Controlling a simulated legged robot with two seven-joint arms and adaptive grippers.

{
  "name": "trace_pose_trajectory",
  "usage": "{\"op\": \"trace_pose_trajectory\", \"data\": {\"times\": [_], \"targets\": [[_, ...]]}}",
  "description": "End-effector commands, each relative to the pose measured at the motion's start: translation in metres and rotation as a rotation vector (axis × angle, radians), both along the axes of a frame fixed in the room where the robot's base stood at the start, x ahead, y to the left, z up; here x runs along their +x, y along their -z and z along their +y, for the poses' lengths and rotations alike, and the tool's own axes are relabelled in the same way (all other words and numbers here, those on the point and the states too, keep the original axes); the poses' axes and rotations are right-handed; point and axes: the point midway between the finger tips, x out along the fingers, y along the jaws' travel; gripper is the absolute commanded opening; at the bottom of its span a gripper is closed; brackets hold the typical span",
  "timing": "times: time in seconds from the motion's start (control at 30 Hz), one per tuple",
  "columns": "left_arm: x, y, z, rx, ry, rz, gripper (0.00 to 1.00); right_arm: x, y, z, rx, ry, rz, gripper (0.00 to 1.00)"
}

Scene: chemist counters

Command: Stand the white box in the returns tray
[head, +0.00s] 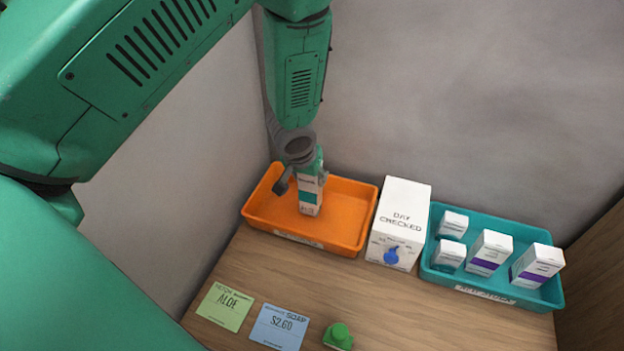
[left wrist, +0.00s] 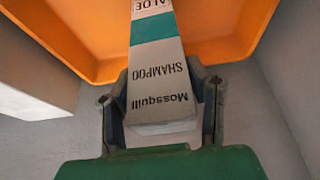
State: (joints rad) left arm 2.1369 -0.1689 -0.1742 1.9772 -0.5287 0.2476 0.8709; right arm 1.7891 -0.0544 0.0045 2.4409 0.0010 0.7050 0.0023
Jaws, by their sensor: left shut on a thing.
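The tray has a front label too small to read. In the left wrist view the orange tray (left wrist: 85,60) lies beyond the box. My right gripper is not in view.
A green card (head: 225,306), blue card (head: 279,328) and green object (head: 338,335) lie in front. Walls stand close behind and left.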

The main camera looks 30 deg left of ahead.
Motion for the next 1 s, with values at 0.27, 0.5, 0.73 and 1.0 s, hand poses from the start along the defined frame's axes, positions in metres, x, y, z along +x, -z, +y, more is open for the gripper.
{"op": "trace_pose_trajectory", "data": {"times": [0.27,0.5,0.73,1.0], "targets": [[0.000,0.011,-0.007,0.005,0.001,-0.001,0.12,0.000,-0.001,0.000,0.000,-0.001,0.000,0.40],[0.000,0.011,-0.006,0.005,0.001,-0.001,0.63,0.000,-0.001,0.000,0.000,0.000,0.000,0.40],[-0.001,0.010,-0.002,0.000,0.000,-0.002,0.63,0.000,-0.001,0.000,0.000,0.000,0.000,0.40],[-0.014,-0.030,-0.008,0.002,-0.001,-0.006,0.63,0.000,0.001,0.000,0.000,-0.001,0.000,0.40]]}}
